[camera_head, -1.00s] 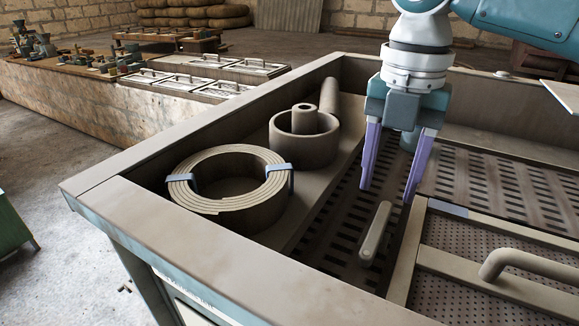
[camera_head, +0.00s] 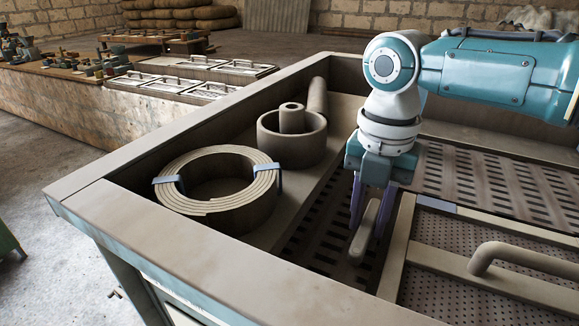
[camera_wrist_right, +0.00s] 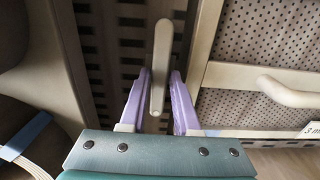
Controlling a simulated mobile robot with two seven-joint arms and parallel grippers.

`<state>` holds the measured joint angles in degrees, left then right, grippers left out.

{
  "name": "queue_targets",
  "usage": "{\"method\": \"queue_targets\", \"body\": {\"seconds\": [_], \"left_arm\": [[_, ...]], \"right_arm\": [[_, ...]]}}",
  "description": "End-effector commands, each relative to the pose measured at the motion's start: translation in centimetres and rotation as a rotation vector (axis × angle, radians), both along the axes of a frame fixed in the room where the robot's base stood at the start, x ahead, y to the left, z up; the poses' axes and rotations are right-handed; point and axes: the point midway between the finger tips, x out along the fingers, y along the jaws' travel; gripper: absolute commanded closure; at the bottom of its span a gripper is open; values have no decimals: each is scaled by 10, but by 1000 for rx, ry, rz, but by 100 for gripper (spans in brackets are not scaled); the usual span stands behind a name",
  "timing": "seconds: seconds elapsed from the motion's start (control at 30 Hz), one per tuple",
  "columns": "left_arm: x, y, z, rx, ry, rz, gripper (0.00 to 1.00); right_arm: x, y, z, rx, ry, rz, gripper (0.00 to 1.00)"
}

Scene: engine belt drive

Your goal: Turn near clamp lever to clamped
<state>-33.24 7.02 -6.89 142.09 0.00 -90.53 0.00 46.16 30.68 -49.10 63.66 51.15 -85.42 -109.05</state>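The near clamp lever (camera_head: 363,232) is a slim grey-beige bar with rounded ends, over the dark slotted floor of the bench tray. It also shows in the right wrist view (camera_wrist_right: 160,62), lengthwise between the fingers. My right gripper (camera_head: 368,226) points down at it, with one purple finger on each side of the lever. In the right wrist view the fingers (camera_wrist_right: 158,90) stand apart, with a narrow gap visible on the left; contact on the right side cannot be told. My left gripper is not in view.
A coiled belt (camera_head: 220,190) with blue bands and a round cup-shaped part (camera_head: 292,143) stand left of the lever. A framed perforated panel with a curved handle (camera_head: 530,256) lies to the right. The bench's raised rim (camera_head: 215,255) runs along the front.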

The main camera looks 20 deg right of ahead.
Motion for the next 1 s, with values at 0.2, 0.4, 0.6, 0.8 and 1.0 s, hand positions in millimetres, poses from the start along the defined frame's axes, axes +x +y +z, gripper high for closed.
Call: {"method": "queue_targets", "body": {"seconds": [0.2, 0.4, 0.6, 0.8, 1.0], "left_arm": [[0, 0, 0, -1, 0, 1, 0], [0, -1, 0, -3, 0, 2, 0], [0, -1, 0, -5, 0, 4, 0], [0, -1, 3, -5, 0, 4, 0], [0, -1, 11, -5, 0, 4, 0]], "right_arm": [[0, 0, 0, 0, 0, 0, 96], [0, 0, 0, 0, 0, 0, 100], [0, 0, 1, -1, 1, -2, 100], [0, 0, 1, 0, 1, -34, 100], [0, 0, 3, 1, 1, -133, 100]]}}
